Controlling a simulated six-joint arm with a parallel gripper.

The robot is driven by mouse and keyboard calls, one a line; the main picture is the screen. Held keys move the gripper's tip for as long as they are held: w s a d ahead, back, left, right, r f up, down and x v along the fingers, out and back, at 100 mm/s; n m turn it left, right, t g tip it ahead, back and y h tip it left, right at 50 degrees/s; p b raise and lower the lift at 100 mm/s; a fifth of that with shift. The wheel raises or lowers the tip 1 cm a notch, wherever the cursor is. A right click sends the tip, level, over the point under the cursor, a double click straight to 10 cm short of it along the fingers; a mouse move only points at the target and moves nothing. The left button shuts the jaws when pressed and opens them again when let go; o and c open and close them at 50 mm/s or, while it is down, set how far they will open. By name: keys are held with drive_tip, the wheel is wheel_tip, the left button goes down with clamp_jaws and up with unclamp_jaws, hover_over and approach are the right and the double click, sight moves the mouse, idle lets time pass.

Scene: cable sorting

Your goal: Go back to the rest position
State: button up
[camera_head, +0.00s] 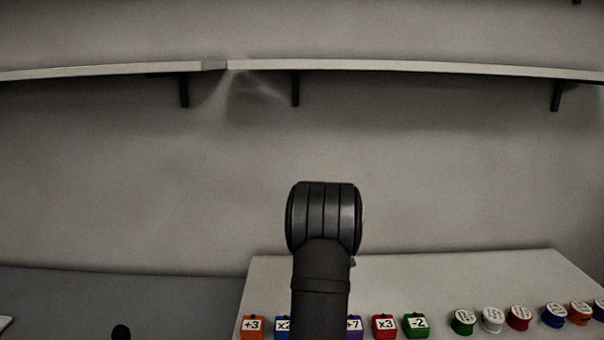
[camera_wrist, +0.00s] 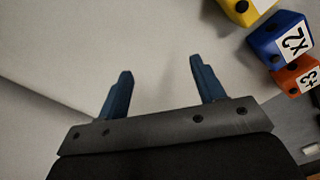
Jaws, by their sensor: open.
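In the wrist view my gripper (camera_wrist: 160,85) shows two blue fingers standing well apart, with nothing between them. It hangs over a bare pale grey surface. In the head view my dark arm rises in the middle and its rounded joint hides the gripper. The blocks and the round spools stand apart from my fingers.
A pale raised board (camera_head: 450,270) holds a row of labelled blocks, among them an orange +3 block (camera_head: 252,327), a red x3 block (camera_head: 384,327) and a green -2 block (camera_head: 416,326). Several round-topped coloured pieces (camera_head: 492,320) stand right. A wall shelf (camera_head: 400,68) runs above.

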drive_tip(key=a, duration=0.4)
drive_tip(key=a+f+n, duration=0.1)
drive_tip(key=a, duration=0.4)
drive_tip(key=a+n, duration=0.1)
drive_tip(key=a, duration=0.3)
drive_tip(key=shift+a+f, duration=0.25)
drive_tip(key=shift+f, duration=0.05)
